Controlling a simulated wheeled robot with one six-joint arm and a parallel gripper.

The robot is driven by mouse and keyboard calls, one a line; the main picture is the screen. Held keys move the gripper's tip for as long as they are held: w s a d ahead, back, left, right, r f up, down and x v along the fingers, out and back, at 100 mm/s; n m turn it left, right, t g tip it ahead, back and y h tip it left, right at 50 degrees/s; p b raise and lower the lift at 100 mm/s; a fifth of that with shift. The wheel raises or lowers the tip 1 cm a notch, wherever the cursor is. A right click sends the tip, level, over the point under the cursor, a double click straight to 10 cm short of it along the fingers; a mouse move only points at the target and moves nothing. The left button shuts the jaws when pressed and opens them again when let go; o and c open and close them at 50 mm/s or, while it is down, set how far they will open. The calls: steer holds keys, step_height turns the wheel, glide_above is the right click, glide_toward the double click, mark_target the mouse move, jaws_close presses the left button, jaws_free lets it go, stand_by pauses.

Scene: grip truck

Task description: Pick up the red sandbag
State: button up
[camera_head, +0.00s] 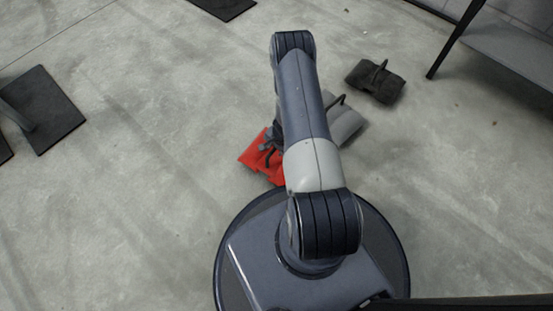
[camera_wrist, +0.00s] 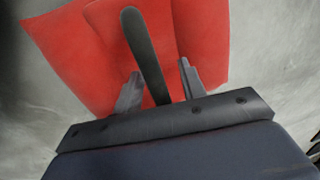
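The red sandbag (camera_head: 256,156) lies on the floor just in front of my base, partly hidden by my arm in the head view. In the wrist view the red sandbag (camera_wrist: 75,50) fills the upper middle, with a dark strap handle (camera_wrist: 146,55) running over it. My gripper (camera_wrist: 158,80) is open, with one finger on each side of the handle and a visible gap to both. In the head view my gripper (camera_head: 268,142) is over the sandbag and mostly hidden behind the arm.
A grey sandbag (camera_head: 343,122) lies right beside the red one, partly behind my arm. A black sandbag (camera_head: 376,81) lies farther back right, near a dark table (camera_head: 510,50) with a leg. Dark flat plates (camera_head: 42,108) lie at left and top.

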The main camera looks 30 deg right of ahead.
steer(key=shift+f, duration=0.15)
jaws_close()
stand_by(0.4)
stand_by(0.9)
steer(key=shift+w, duration=0.15)
